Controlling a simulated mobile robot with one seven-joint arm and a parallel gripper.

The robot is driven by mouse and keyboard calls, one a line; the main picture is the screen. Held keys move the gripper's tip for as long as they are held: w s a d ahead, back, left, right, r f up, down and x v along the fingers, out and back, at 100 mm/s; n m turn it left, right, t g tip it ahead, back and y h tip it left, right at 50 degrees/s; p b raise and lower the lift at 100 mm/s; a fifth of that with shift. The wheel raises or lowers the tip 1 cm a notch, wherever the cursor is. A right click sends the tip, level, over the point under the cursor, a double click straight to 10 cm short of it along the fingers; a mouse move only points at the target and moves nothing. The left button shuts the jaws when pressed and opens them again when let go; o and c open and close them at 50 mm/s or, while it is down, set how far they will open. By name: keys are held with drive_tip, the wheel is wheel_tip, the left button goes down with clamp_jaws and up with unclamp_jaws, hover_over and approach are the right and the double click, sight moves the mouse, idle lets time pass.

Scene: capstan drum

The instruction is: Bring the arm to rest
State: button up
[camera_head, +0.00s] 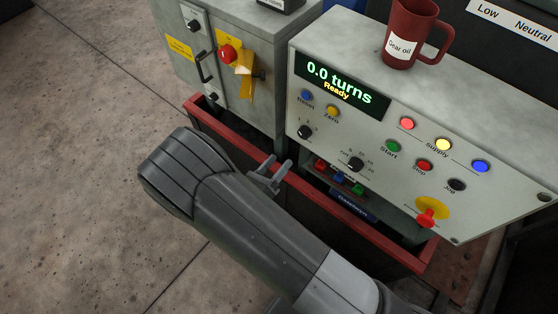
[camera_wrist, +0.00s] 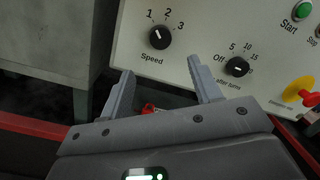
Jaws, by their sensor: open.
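My arm reaches up from the bottom of the head view and bends over. My gripper (camera_head: 280,172) is open and empty in front of the grey control panel (camera_head: 460,110), near the red rail (camera_head: 350,222). In the wrist view my gripper (camera_wrist: 164,88) shows two grey fingers spread apart, with nothing between them. The fingertips are below the speed knob (camera_wrist: 159,37) and the knob for stopping after turns (camera_wrist: 237,67). I cannot tell whether they touch the panel.
The display (camera_head: 339,83) reads "0.0 turns" and "Ready". A dark red mug (camera_head: 408,38) labelled gear oil stands on the panel's top. A grey cabinet (camera_head: 240,105) with a red and yellow switch (camera_head: 231,54) stands at left. The concrete floor (camera_head: 70,160) at left is clear.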

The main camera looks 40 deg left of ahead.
idle(0.3)
drive_tip(key=w+d+r+m+g+h, duration=0.4)
drive_tip(key=d+r+m+g+h, duration=0.15)
drive_tip(key=d+r+m, duration=0.4)
drive_tip(key=w+d+r+m+g+h, duration=0.4)
drive_tip(key=d+r+m+g+h, duration=0.15)
drive_tip(key=d+r+m, duration=0.35)
drive_tip(key=s+d+r+m+g+y, duration=0.1)
drive_tip(key=s+d+r+m+y, duration=0.1)
drive_tip(key=d+r+m, duration=0.3)
drive_tip(key=s+d+r+m+y, duration=0.2)
drive_tip(key=d+r+m+y, duration=0.3)
drive_tip(key=d+m, duration=0.6)
drive_tip(key=s+d+r+m+g+y, duration=0.1)
drive_tip(key=d+r+m+y, duration=0.3)
drive_tip(key=d+m, duration=0.4)
drive_tip(key=shift+s+d+r+g, duration=0.3)
drive_tip(key=shift+s+d+r, duration=0.2)
drive_tip(key=shift+s+d, duration=0.05)
